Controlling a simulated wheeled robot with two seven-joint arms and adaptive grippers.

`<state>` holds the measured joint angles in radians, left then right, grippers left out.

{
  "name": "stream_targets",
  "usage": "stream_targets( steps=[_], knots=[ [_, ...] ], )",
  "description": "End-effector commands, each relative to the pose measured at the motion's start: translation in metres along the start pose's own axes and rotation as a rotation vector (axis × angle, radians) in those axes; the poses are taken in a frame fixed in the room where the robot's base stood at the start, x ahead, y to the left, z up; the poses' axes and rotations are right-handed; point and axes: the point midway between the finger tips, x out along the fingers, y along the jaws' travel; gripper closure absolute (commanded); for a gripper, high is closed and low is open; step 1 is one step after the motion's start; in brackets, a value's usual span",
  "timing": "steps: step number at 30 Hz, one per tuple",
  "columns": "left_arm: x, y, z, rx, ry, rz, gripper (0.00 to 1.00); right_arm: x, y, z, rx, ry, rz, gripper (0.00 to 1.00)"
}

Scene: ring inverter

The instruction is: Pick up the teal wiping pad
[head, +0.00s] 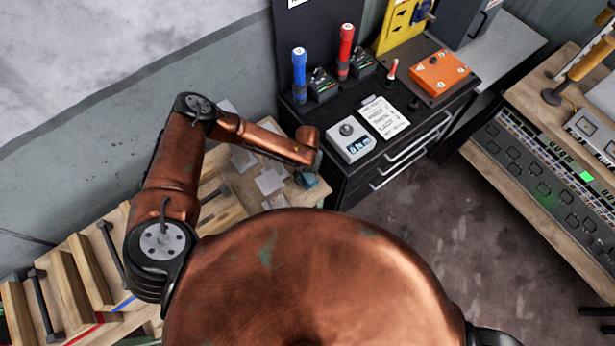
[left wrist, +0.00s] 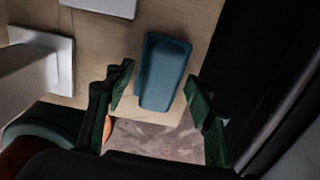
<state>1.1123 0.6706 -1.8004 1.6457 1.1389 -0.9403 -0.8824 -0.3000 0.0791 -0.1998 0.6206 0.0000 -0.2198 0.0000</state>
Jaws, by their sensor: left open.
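The teal wiping pad (left wrist: 163,72) lies on a light wooden tabletop (left wrist: 185,18), near its edge, in the left wrist view. It is a rounded rectangular block. My left gripper (left wrist: 158,86) is open, with its two dark green fingers on either side of the pad's near part and a gap to each side. Whether the fingers are down at the pad's height I cannot tell. In the head view a small teal shape (head: 306,181) shows under my left wrist at the table corner, mostly hidden. My right gripper is not in view.
White square plates (head: 270,181) lie on the wooden table, left of the pad. A black drawer cabinet (head: 378,150) with blue and red handles stands close on the right. A wooden rack (head: 70,280) is at lower left.

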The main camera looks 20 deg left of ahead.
Motion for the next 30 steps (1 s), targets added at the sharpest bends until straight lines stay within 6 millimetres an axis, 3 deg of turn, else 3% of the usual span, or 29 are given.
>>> stream_targets(
  steps=[8, 27, 30],
  knots=[
    [0.0034, -0.0002, 0.0006, -0.001, -0.001, -0.001, 0.51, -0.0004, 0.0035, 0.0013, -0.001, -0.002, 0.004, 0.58],
    [0.0031, -0.0001, 0.0006, -0.001, -0.001, -0.001, 0.95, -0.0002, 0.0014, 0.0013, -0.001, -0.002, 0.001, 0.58],
    [0.0029, -0.0003, 0.0007, -0.001, -0.001, -0.001, 0.98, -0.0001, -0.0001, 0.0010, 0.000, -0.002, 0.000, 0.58]
  ],
)
